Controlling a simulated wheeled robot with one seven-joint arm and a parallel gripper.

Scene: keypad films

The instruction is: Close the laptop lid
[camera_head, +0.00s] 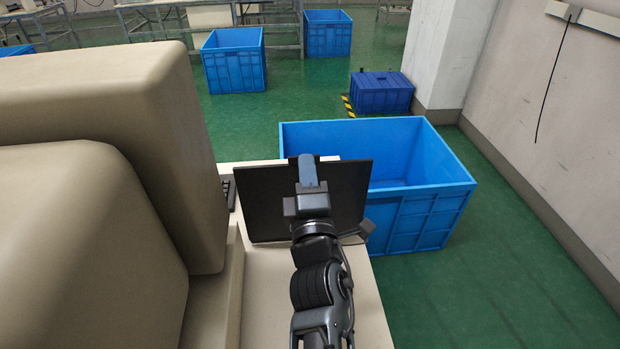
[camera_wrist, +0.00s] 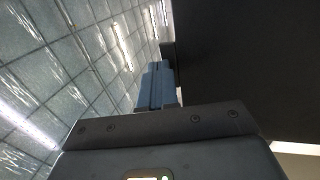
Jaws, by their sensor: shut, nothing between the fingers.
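The laptop (camera_head: 347,200) stands near the far right corner of a cream table, its dark lid raised and facing me. A dark edge at its left (camera_head: 229,192) may be part of a keyboard; most of the base is hidden. My gripper (camera_head: 308,170) is in front of the lid in the head view, with its fingertips near the lid's top edge. In the wrist view the blue-grey fingers (camera_wrist: 155,84) are together and empty, beside the large dark lid (camera_wrist: 245,60). I cannot tell whether they touch it.
The cream table (camera_head: 265,285) has bare room in front of the laptop. Large beige padded blocks (camera_head: 100,120) fill the left side. An open blue crate (camera_head: 420,205) stands behind and to the right. A white wall (camera_head: 570,130) rises at the right.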

